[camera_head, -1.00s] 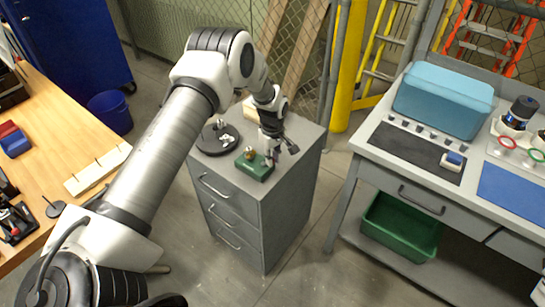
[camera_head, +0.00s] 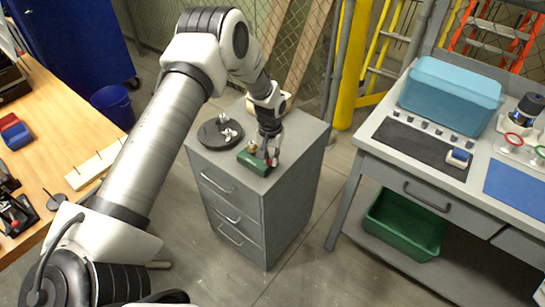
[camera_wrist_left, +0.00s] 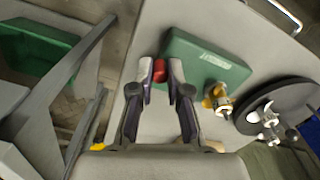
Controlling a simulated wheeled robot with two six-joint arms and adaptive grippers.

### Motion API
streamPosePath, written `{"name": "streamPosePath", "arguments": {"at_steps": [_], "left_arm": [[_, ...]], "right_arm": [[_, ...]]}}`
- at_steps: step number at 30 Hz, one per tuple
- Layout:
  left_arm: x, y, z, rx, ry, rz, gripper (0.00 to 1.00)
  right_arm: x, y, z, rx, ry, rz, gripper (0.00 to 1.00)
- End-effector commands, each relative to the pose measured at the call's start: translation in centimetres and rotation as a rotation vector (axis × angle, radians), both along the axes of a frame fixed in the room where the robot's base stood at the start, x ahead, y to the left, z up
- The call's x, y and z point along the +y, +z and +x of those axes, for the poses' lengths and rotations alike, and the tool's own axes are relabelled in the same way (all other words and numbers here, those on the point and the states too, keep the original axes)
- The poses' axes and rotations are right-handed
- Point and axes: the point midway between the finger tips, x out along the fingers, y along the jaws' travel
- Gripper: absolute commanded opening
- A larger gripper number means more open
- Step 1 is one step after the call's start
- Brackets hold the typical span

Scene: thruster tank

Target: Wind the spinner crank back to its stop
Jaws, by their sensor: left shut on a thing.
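The spinner is a small green block (camera_head: 255,164) on top of the grey drawer cabinet. It has a brass-coloured fitting (camera_head: 252,148) on it. The block also shows in the left wrist view (camera_wrist_left: 195,53), with the fitting (camera_wrist_left: 215,98) to the right of the fingers. A red crank knob (camera_wrist_left: 158,69) sits at the block's near left end. My left gripper (camera_head: 269,158) points down at that end. In the left wrist view its fingertips (camera_wrist_left: 160,75) are shut on the red knob. The crank arm is mostly hidden. My right gripper is not in view.
A round black plate (camera_head: 217,135) with small metal fittings stands beside the block on the grey cabinet (camera_head: 285,170). A wooden bench (camera_head: 75,110) is at the left. A grey workbench with a blue box (camera_head: 450,95) and a green bin (camera_head: 405,225) is at the right.

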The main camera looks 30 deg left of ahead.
Motion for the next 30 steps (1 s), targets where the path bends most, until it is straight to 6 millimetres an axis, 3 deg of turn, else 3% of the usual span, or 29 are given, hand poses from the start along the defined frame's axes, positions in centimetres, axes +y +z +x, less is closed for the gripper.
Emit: {"name": "streamPosePath", "arguments": {"at_steps": [30], "left_arm": [[2.3, -0.2, -1.6, 0.001, -0.938, -0.001, 0.00]], "right_arm": [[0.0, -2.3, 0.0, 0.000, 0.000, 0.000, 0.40]]}}
